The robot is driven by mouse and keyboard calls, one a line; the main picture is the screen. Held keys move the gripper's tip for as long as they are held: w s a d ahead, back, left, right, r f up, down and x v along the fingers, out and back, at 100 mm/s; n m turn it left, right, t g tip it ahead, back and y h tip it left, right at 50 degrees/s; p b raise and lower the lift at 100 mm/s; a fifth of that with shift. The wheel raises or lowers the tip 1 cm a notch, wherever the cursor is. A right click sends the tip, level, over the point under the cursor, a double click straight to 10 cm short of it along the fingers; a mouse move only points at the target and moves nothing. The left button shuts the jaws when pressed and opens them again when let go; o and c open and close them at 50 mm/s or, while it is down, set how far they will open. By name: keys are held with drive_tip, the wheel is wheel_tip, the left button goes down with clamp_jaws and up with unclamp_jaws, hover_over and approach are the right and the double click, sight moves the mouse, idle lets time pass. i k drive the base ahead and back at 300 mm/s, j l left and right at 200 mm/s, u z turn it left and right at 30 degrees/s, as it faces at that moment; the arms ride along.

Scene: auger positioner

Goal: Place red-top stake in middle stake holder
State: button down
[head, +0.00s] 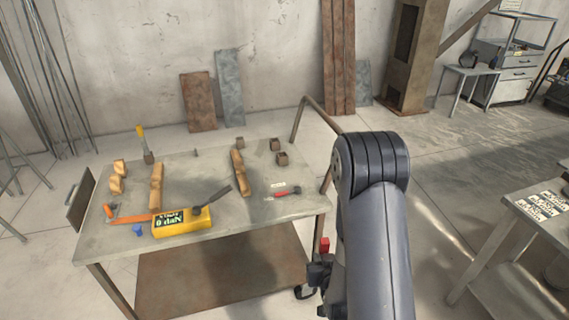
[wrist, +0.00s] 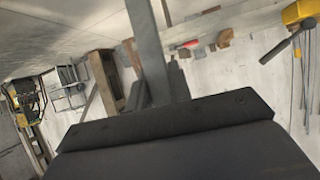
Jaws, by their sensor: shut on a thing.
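My gripper (head: 319,268) is low beside the right front of the workbench, partly hidden by my arm. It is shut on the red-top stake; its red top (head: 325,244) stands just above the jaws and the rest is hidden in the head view. In the wrist view a long grey bar (wrist: 146,45) runs up from the gripper; I cannot tell whether it is the stake. On the bench, a yellow-top stake (head: 141,133) stands in a small brown holder (head: 149,157). More small brown blocks (head: 240,143) are near the back edge; which is the middle holder is unclear.
Another table (head: 530,222) is far right; floor between is clear.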

sight(282, 164)
drive_tip(key=i+j+z, duration=0.75)
drive_tip(key=i, duration=0.1)
